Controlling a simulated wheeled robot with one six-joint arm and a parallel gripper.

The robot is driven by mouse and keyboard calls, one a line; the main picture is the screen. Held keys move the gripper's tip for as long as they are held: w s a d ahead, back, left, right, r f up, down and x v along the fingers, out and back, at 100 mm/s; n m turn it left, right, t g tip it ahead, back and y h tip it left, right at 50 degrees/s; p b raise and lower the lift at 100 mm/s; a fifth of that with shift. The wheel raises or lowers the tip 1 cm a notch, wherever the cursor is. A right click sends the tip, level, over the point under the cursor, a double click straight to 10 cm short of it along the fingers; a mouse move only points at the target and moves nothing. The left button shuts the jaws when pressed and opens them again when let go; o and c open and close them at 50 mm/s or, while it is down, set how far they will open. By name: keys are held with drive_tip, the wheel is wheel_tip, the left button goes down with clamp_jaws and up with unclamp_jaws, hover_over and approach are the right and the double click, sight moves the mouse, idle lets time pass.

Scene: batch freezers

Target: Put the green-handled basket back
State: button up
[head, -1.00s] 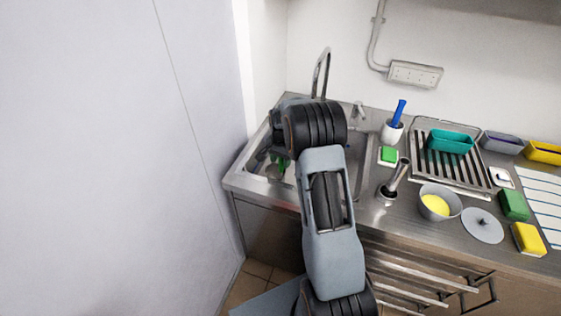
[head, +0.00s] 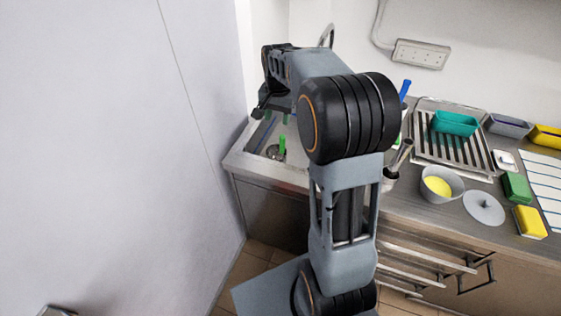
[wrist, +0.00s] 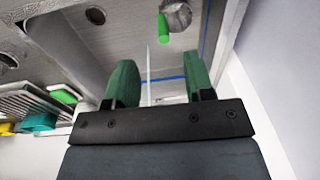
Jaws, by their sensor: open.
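The green-handled basket shows in the head view as an upright green handle (head: 282,146) beside a small round metal part at the sink floor. In the wrist view its green handle (wrist: 163,28) lies close to a round metal part (wrist: 177,14) near the top edge. I cannot tell whether that round part is the basket or the drain. My gripper (head: 268,106) is above the sink (head: 262,135), higher than the handle and apart from it. In the wrist view its green-padded fingers (wrist: 160,80) are spread, with nothing held between them.
A tall pale panel (head: 110,150) stands close on the left. To the right are a drainer tray (head: 455,160) with a teal tub (head: 455,122), a grey bowl (head: 441,186), a round lid (head: 484,208) and sponges (head: 530,222). The faucet (head: 327,36) rises behind my arm.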

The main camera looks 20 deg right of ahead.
drive_tip(key=s+a+n+t, duration=0.1)
drive_tip(key=s+a+n, duration=0.2)
drive_tip(key=s, duration=0.4)
drive_tip(key=s+a+n+t, duration=0.1)
drive_tip(key=s+a+n, duration=0.1)
drive_tip(key=s, duration=0.5)
drive_tip(key=s+a+r+n+t, duration=0.1)
drive_tip(key=s+a+n, duration=0.2)
drive_tip(key=s, duration=0.3)
drive_tip(key=shift+s+a+n, duration=0.3)
drive_tip(key=shift+s+n, duration=0.1)
drive_tip(key=shift+c, duration=0.5)
